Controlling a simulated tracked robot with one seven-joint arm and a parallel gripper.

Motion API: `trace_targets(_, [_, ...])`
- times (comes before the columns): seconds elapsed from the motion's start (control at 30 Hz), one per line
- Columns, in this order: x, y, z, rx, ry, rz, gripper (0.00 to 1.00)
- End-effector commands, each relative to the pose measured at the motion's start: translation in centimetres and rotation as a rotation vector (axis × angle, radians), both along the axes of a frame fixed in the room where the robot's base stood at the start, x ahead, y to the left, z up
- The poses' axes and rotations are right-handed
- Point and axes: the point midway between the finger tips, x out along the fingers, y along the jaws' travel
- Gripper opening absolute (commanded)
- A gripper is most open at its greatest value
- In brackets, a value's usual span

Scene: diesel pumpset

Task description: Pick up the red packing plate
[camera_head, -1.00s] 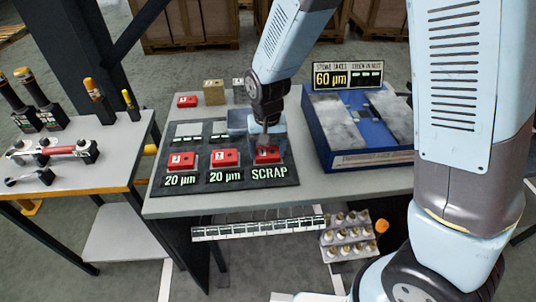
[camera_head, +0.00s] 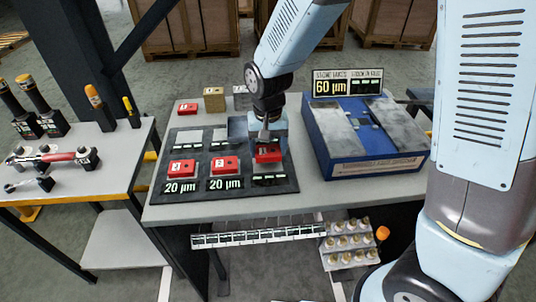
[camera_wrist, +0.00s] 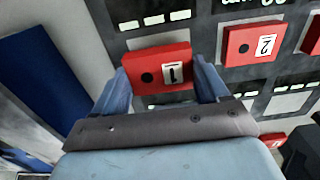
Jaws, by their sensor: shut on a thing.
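Several red plates are in view. One red plate (camera_head: 268,154), marked 1 in the wrist view (camera_wrist: 150,66), is between the two fingers of my gripper (camera_head: 268,143). In the wrist view my gripper (camera_wrist: 163,78) is shut on its two ends. The plate seems slightly above the right front place of the dark mat (camera_head: 285,186); fingers hide part of it in the head view. Two more red plates, a middle one (camera_head: 224,165) and a left one (camera_head: 182,167), lie on the mat above "20 µm" labels. Another red plate (camera_head: 187,107) lies behind the mat.
A blue box (camera_head: 370,166) with grey slabs and a "60 µm" sign (camera_head: 348,83) stands close on the right. A brass block (camera_head: 214,99) is at the back. A side table (camera_head: 100,150) with tools stands left. A small rack (camera_head: 350,245) is below the front edge.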

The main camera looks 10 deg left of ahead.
Motion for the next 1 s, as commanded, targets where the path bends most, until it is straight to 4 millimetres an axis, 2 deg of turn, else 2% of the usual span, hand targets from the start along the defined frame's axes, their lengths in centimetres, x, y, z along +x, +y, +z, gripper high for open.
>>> trace_targets(0.4, [-4.6, -2.8, 5.8, 0.001, -0.002, 0.001, 0.18])
trace_targets(0.7, [-8.7, -5.4, 7.9, 0.0, -0.001, 0.0, 0.18])
trace_targets(1.0, [-11.0, -6.7, 9.0, 0.0, 0.0, 0.0, 0.18])
